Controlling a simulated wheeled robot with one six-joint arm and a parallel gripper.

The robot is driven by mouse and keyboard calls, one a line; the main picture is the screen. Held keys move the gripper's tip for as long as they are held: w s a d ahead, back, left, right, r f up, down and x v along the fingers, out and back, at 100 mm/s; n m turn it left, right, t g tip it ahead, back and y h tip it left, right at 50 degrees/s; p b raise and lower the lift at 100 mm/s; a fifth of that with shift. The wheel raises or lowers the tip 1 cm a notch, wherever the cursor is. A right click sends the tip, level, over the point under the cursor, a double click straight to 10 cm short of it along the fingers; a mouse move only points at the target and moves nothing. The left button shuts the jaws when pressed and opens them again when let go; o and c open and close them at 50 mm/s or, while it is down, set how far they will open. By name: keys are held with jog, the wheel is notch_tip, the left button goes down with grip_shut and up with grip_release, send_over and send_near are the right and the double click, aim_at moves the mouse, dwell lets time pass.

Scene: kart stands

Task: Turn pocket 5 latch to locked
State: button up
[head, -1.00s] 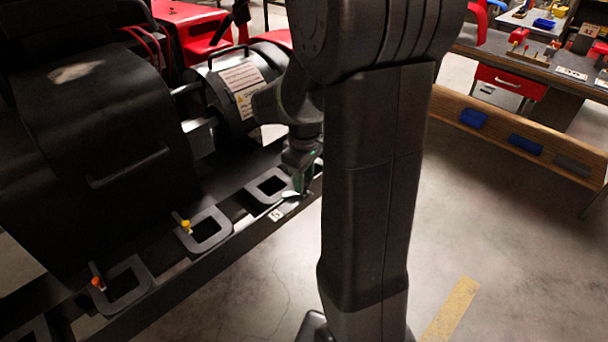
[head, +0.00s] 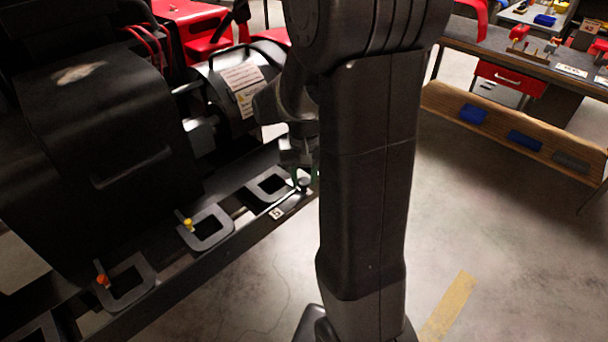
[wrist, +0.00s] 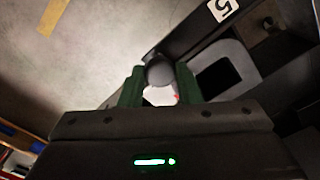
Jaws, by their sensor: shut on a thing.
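Pocket 5 is a grey square-framed holder (head: 253,190) on the kart's side rail, beside a white "5" label (head: 276,213). In the wrist view its frame (wrist: 240,53) and the label (wrist: 222,9) lie to the right. The latch's dark round knob (head: 304,184) is at the pocket's outer right corner. My gripper (wrist: 159,84) has its green fingers on either side of the knob (wrist: 160,71), shut on it. A white and red patch shows below the knob between the fingers. My arm hides part of the gripper (head: 305,177) in the head view; the latch's exact angle is unclear.
Two more pockets lie along the rail to the left, with a yellow knob (head: 188,224) and an orange knob (head: 102,280). A black kart body (head: 100,150) rises behind the rail. Open floor (head: 480,240) lies right, with a workbench (head: 540,65) at the back.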

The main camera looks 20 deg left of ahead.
aim_at(304, 180)
jog(key=shift+m, duration=0.6)
jog(key=o, duration=1)
jog(key=shift+c, duration=0.2)
notch_tip(304, 180, up, 14)
jog(key=shift+p, duration=0.4)
jog(key=shift+f, duration=0.1)
